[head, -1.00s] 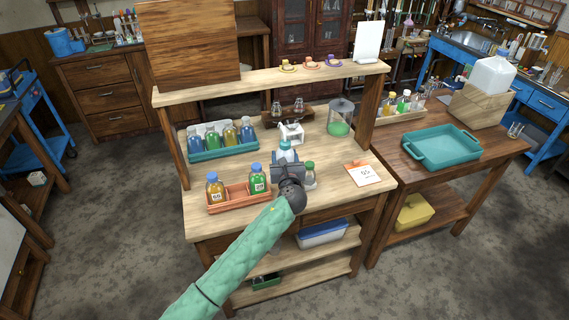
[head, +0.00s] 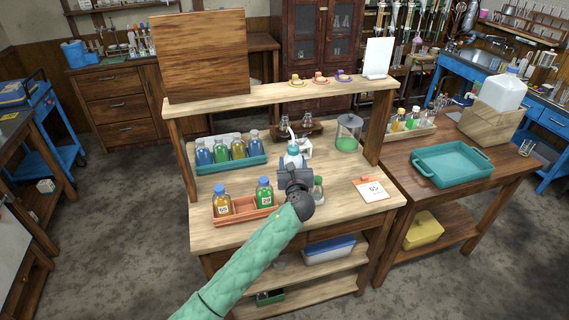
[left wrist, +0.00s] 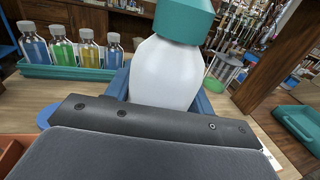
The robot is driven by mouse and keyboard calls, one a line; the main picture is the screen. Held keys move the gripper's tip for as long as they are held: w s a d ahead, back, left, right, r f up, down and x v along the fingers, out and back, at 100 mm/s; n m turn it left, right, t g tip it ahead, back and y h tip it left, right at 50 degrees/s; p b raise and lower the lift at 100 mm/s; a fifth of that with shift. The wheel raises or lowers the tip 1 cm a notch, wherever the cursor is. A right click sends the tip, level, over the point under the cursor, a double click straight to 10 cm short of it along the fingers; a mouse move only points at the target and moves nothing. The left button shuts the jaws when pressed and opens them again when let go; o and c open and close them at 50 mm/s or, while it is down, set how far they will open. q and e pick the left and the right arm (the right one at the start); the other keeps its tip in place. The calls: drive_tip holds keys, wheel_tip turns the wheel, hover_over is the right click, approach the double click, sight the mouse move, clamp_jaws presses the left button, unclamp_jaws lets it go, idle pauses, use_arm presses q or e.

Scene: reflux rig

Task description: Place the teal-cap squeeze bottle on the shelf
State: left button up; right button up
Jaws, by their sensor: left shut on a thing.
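The white squeeze bottle with a teal cap (head: 293,160) is upright in my left gripper (head: 294,172), over the middle of the wooden workbench. In the left wrist view the white body of the squeeze bottle (left wrist: 165,75) fills the space between the blue fingers, its teal cap above. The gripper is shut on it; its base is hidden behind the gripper. The raised wooden shelf (head: 265,96) spans the back of the bench, above and behind the bottle. My right gripper does not show.
An orange tray (head: 240,212) with two bottles is left of the gripper; a small green-capped bottle (head: 318,190) is close on its right. A teal rack (head: 235,164) of bottles stands behind. A wooden panel (head: 200,55), small colored items (head: 319,79) and a white card (head: 378,57) occupy the shelf.

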use_arm(q)
drive_tip(key=s+a+r+m+h, duration=0.1)
drive_tip(key=s+a+r+h, duration=0.1)
drive_tip(key=s+a+r, duration=0.45)
use_arm(e)
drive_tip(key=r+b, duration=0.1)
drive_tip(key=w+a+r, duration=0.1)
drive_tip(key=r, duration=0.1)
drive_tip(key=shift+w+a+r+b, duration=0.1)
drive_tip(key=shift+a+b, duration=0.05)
drive_tip(key=shift+b, duration=0.2)
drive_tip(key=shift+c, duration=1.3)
use_arm(q)
drive_tip(key=s+a+f, duration=1.2)
drive_tip(key=s+a, duration=0.2)
drive_tip(key=s, duration=0.3)
drive_tip(key=shift+f, duration=0.2)
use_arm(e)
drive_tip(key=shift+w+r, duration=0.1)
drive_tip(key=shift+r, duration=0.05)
